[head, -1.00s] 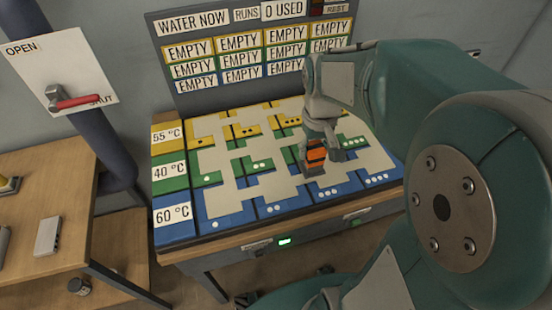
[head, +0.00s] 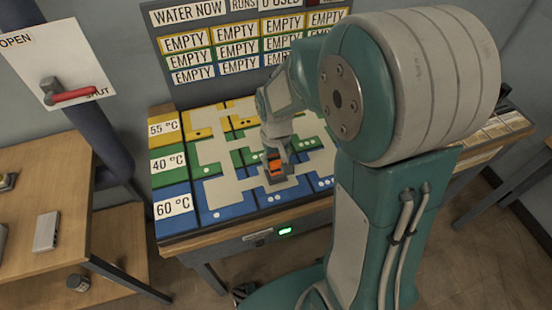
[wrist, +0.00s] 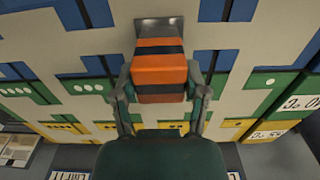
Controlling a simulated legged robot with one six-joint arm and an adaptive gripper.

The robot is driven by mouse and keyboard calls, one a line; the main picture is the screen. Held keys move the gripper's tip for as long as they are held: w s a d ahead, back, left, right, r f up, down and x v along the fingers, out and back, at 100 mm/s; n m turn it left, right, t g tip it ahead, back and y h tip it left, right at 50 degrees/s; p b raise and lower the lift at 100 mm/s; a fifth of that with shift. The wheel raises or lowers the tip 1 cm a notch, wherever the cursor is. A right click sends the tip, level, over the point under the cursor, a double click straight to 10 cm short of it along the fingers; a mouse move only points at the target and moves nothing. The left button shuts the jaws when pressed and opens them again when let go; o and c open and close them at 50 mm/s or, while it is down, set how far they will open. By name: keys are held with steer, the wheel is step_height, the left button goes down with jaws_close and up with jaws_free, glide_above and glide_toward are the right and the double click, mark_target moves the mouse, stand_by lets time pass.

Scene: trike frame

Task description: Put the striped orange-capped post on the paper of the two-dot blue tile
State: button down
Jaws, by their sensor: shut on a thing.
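The post (head: 275,169), orange with dark stripes and a grey square base, is in my gripper (head: 276,158). The wrist view shows my gripper (wrist: 161,92) with a finger on each side of the banded post (wrist: 160,62), its grey base (wrist: 158,27) beyond. The two-dot blue tile (head: 270,199) is in the front row of the board, second from the left. The post is upright over the pale paper just behind its two dots. I cannot tell whether the base touches the paper. My gripper and the post hide some of the paper.
The one-dot blue tile (head: 212,215) lies left of it and the three-dot blue tile (head: 322,183) right. Green and yellow rows lie behind. A sign panel (head: 250,45) stands behind the board. A wooden side table (head: 50,190) is at the left.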

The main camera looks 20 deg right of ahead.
steer(key=shift+c, duration=2)
jaws_free()
steer(key=shift+o, duration=1.4)
steer(key=shift+d, duration=0.3)
